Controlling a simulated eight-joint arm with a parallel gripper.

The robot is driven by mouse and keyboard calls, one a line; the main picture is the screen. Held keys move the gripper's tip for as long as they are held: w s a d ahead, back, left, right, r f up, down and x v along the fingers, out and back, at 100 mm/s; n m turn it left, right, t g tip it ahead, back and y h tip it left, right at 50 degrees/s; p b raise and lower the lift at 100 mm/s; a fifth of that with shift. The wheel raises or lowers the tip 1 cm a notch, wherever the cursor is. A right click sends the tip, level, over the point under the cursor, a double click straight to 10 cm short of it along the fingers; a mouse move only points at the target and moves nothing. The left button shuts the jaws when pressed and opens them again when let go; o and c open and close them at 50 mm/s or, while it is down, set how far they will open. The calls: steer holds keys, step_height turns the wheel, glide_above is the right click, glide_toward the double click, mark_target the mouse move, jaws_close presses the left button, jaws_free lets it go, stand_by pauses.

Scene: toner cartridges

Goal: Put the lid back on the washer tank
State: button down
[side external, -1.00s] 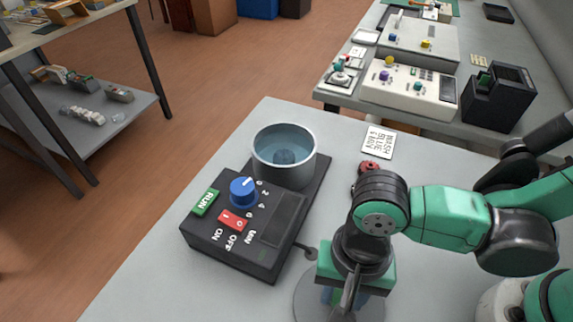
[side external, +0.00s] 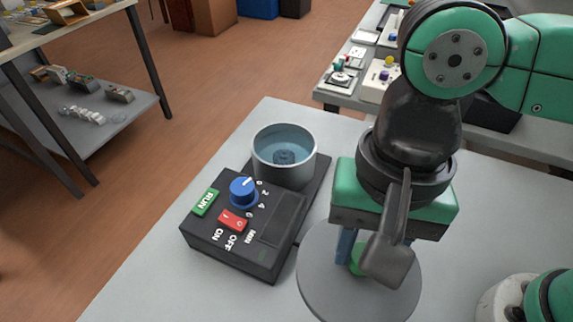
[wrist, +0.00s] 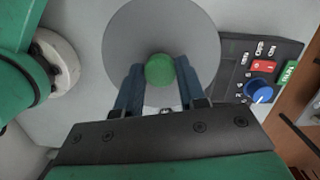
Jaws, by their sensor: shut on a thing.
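The lid (side external: 318,278) is a flat grey disc with a green knob (wrist: 160,70). My gripper (side external: 352,258) is shut on that knob, with a blue finger on each side of it in the wrist view (wrist: 160,75). The lid hangs level, apparently above the table, to the right of the washer. The washer tank (side external: 284,174) is an open round grey pot with bluish water and a dark round part inside. It stands at the back of the black washer base (side external: 240,257). The tank does not show in the wrist view.
The table (side external: 150,265) left of the washer is clear. Another bench with devices stands behind, partly hidden by my arm.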

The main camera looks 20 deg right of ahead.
mark_target(361, 250)
step_height(361, 250, up, 7)
steer(key=shift+f, duration=0.1)
steer(key=shift+w+r, duration=0.25)
steer(key=w+a+m, duration=0.2)
steer(key=w+m, duration=0.1)
steer(key=w, duration=0.9)
steer(key=w+d+f+m, duration=0.2)
steer(key=w+f, duration=0.1)
steer(key=w, duration=0.3)
steer(key=w+d+f+m, duration=0.1)
steer(key=w+d+f, duration=0.15)
steer(key=w, duration=0.35)
steer(key=shift+t, duration=0.3)
steer(key=shift+s+a+f, duration=0.1)
steer(key=shift+a+f, duration=0.1)
steer(key=shift+f, duration=1.3)
steer(key=shift+s+a+f, duration=0.1)
steer(key=shift+a+f, duration=0.1)
steer(key=shift+f, duration=1.25)
steer(key=shift+w+f, duration=0.1)
steer(key=shift+f, duration=0.1)
jaws_free()
